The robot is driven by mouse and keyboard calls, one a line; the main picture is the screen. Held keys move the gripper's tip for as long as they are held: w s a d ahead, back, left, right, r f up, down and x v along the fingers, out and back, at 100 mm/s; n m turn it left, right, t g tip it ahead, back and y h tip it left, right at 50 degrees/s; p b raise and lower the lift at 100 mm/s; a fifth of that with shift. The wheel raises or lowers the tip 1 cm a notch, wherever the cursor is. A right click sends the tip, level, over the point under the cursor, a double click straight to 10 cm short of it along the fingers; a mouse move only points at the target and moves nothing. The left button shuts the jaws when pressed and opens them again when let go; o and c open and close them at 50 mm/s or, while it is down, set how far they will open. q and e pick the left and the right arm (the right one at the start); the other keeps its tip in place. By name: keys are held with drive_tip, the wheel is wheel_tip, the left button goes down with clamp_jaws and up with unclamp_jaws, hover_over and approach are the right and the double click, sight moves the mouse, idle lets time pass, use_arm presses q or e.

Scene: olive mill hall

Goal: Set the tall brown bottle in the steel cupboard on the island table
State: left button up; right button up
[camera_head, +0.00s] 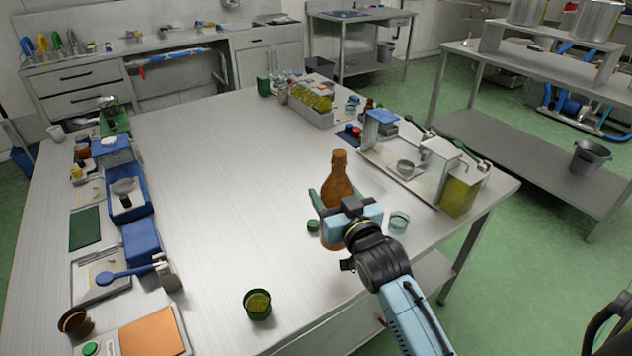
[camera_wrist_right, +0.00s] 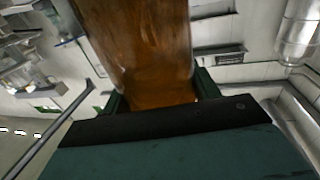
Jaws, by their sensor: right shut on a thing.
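The tall brown bottle (camera_head: 338,179) is upright over the near right part of the island table (camera_head: 215,190). My right gripper (camera_head: 338,203) is shut on its body, with the green fingers on either side. In the right wrist view the amber glass of the bottle (camera_wrist_right: 145,50) fills the space between the fingers. The steel cupboard cannot be made out. My left gripper is out of view.
A small green lid (camera_head: 313,226) and a glass beaker (camera_head: 399,221) flank the bottle closely. A white tray with apparatus (camera_head: 400,176) stands behind right. A green-glass cup (camera_head: 257,304) stands at the front. The table's middle is clear; several tools line its left edge.

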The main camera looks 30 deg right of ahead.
wheel_tip(320, 180, down, 3)
drive_tip(key=shift+r+b, duration=0.15)
drive_tip(key=shift+b, duration=0.15)
drive_tip(key=shift+f, duration=0.5)
wheel_tip(320, 180, down, 3)
drive_tip(key=shift+f+b, duration=0.15)
drive_tip(key=shift+b, duration=0.4)
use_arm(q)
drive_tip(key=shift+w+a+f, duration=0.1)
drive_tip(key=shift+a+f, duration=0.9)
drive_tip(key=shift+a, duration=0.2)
use_arm(e)
drive_tip(key=shift+f, duration=0.2)
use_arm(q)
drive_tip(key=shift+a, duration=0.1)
use_arm(e)
drive_tip(key=shift+f, duration=0.1)
drive_tip(key=o, duration=1.2)
drive_tip(key=shift+f, duration=0.2)
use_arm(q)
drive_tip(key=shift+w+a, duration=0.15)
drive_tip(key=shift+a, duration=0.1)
use_arm(e)
drive_tip(key=o, duration=0.4)
